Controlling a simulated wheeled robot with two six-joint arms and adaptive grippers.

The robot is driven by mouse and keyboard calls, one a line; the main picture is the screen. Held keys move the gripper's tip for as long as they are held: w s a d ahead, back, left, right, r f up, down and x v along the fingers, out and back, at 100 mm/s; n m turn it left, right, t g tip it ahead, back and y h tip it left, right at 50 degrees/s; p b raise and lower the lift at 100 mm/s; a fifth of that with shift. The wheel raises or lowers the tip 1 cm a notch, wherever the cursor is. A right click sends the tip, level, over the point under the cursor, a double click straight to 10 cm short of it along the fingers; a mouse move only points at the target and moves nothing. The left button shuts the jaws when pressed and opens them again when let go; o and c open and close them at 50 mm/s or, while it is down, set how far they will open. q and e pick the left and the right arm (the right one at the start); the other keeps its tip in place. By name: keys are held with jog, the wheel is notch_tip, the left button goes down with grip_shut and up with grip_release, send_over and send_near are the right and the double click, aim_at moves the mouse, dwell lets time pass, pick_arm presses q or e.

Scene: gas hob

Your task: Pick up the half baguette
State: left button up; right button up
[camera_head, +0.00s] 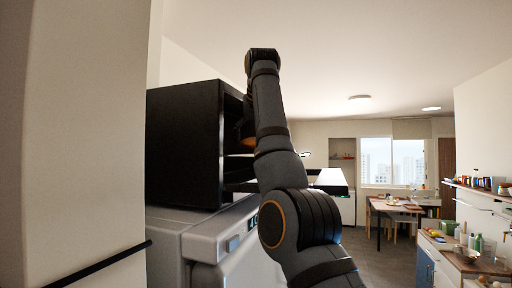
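I cannot make out the half baguette in the head view. One of my arms rises from the bottom centre, bends at the top and passes in front of the open side of a black box-shaped appliance (183,145). The far end of this arm is hidden behind its own links, and I cannot see its gripper fingers. The inside of the black box is mostly hidden by the arm. My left gripper is not in view.
The black box stands on a grey appliance (205,222). A pale wall or panel (85,130) fills the left side. A dining table (397,207) stands by the window. A counter (468,262) with bottles runs along the right. Open floor lies between.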

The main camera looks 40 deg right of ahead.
jog(key=shift+s+a+r, duration=0.15)
jog(key=shift+s, duration=0.1)
jog(key=shift+c, duration=1.2)
jog(key=shift+s+a, duration=0.1)
jog(key=shift+s, duration=0.05)
jog(key=shift+c, duration=2.4)
jog(key=shift+w, duration=0.2)
jog(key=c, duration=0.4)
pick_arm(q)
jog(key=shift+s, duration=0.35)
pick_arm(e)
jog(key=c, duration=0.3)
jog(key=shift+r, duration=0.1)
